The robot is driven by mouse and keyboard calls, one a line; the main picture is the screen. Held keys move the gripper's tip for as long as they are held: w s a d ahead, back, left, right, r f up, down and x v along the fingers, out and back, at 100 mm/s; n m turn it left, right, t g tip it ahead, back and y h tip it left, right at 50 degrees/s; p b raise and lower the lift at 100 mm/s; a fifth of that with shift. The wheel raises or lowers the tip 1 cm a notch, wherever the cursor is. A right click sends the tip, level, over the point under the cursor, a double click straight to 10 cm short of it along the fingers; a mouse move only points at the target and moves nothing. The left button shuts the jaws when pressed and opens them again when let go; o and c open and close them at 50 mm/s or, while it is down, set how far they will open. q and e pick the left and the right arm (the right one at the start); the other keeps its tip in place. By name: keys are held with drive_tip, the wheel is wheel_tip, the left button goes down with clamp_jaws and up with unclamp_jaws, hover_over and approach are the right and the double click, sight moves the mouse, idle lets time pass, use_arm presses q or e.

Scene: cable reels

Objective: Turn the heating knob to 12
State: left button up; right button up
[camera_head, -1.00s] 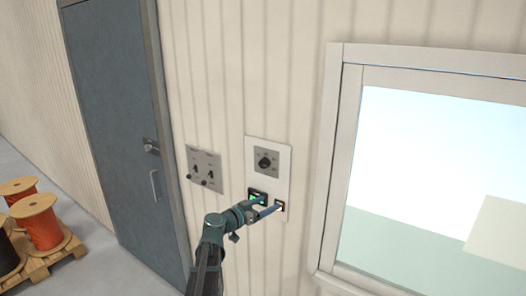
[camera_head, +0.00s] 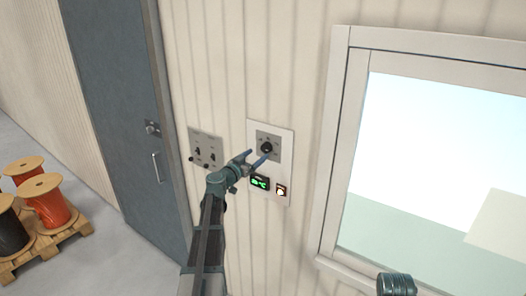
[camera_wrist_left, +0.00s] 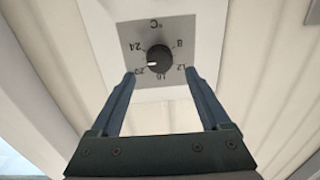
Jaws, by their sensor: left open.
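The heating knob (camera_head: 266,148) is a round black dial on a grey square plate in the upper part of a white wall panel. In the left wrist view the knob (camera_wrist_left: 159,58) has a white mark that points towards 20; the scale around it reads 8, 12, 16, 20, 24 and °C. My left gripper (camera_head: 256,157) is open just in front of the plate, below the knob in the picture. In the left wrist view its open fingers (camera_wrist_left: 159,73) reach towards the knob from either side, with the knob beyond their tips.
A blue-grey door (camera_head: 115,100), a window (camera_head: 335,150) and cable reels (camera_head: 45,205) on a pallet flank the panel.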

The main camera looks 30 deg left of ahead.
sight(264, 149)
use_arm(q)
drive_tip(key=shift+w+d, duration=0.15)
drive_tip(key=shift+w, duration=2.55)
clamp_jaws()
